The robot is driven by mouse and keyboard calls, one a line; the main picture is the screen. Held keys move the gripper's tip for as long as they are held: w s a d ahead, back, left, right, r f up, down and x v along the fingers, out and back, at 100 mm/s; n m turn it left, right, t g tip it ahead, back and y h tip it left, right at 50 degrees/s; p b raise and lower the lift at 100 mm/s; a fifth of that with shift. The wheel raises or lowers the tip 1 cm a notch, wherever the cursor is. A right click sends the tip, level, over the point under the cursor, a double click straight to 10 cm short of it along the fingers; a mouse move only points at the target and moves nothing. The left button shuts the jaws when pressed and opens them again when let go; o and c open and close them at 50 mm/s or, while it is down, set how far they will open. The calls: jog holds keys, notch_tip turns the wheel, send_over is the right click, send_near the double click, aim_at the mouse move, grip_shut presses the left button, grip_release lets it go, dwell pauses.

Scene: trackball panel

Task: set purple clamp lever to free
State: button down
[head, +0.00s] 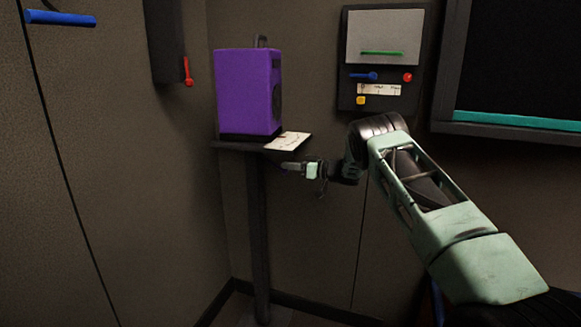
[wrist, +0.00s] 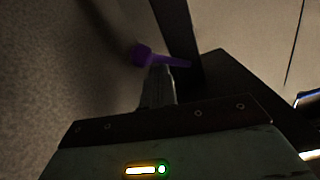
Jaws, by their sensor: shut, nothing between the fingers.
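The purple clamp lever (wrist: 172,61) shows in the wrist view, just beyond my fingertips. Its thick end points left and its thin end reaches right to a dark post (wrist: 176,30). My gripper (wrist: 158,72) is shut and empty, with its tips overlapping the lever's lower edge in the picture; I cannot tell whether they touch it. In the head view my gripper (head: 287,167) is just below the front right of a small dark shelf (head: 235,146). I cannot make out the lever in the head view.
A purple box (head: 247,92) and a white card (head: 289,141) rest on the shelf, which stands on a dark post (head: 259,235). A control panel (head: 381,60) hangs to the right. A red lever (head: 188,71) is on a dark wall box at left.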

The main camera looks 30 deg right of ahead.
jog(key=shift+s+a+f+m+p, duration=0.15)
jog(key=shift+m+p, duration=0.65)
jog(key=shift+p, duration=0.25)
jog(key=shift+s+a+f+m+p, duration=0.2)
jog(key=shift+a+m+p, duration=0.05)
jog(key=shift+m+p, duration=0.75)
jog(key=m+p, duration=0.1)
jog(key=s+a+f+m+p, duration=0.1)
jog(key=m, duration=0.1)
jog(key=shift+a+f, duration=0.1)
jog(key=shift+a, duration=0.05)
jog(key=shift+s+a, duration=0.1)
jog(key=shift+p, duration=0.3)
